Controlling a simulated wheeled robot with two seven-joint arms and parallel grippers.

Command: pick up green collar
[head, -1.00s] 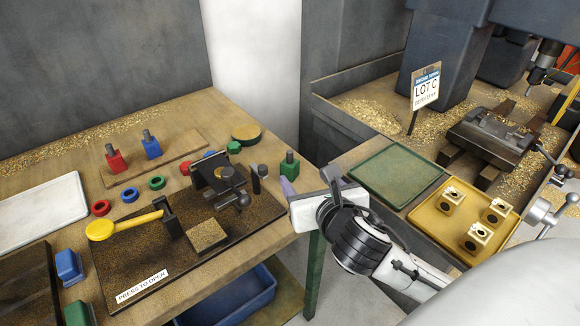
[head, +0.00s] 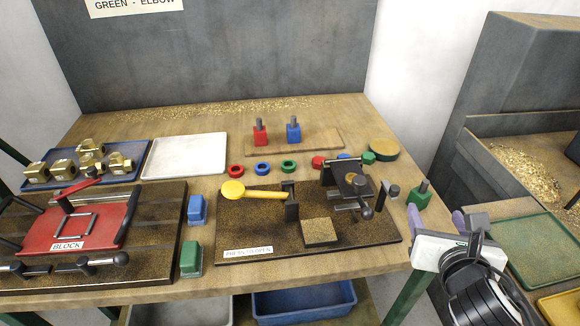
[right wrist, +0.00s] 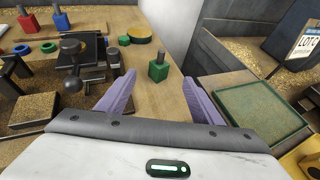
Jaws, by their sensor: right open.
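A green ring-shaped collar (head: 289,166) lies on the wooden table beside a blue ring and a red ring. It also shows near the left of the right wrist view (right wrist: 49,47). A second small green round part (head: 368,158) sits further right, behind the dark clamp fixture; I cannot tell whether it is also a collar. My right gripper (head: 470,222) is open and empty, with its purple fingers apart, off the table's right edge. In the right wrist view the gap between the fingers (right wrist: 157,86) holds nothing. My left gripper is out of view.
A green block with a peg (head: 420,193) stands at the table's right edge, near my right gripper. The dark clamp fixture (head: 351,190) and yellow lever (head: 255,193) stand in front of the rings. Red and blue pegged blocks (head: 293,132) stand behind. A white tray (head: 185,156) lies left.

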